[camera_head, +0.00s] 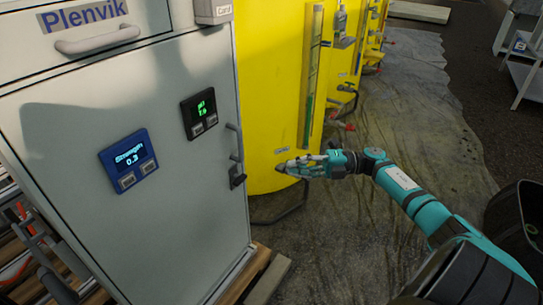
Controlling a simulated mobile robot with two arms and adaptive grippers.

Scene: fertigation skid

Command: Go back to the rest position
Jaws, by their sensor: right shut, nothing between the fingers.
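My right gripper (285,167) is shut and empty, at the end of my teal right arm (400,190), which reaches in from the lower right. Its tip points left, in front of the lower part of a yellow tank (265,100). It is a little to the right of the grey cabinet's (80,210) door edge and latch (237,176), with a gap between. The cabinet carries a blue "Strength" display (128,158) reading 0.3 and a black pH display (199,114) with green digits, which seem to read 7.6. My left gripper is not in view.
More yellow tanks (348,45) with valves and hoses stand in a row behind. A wooden pallet (262,278) juts out under the cabinet. A white rack (522,60) stands at the far right. The grey floor sheet (420,100) between is clear.

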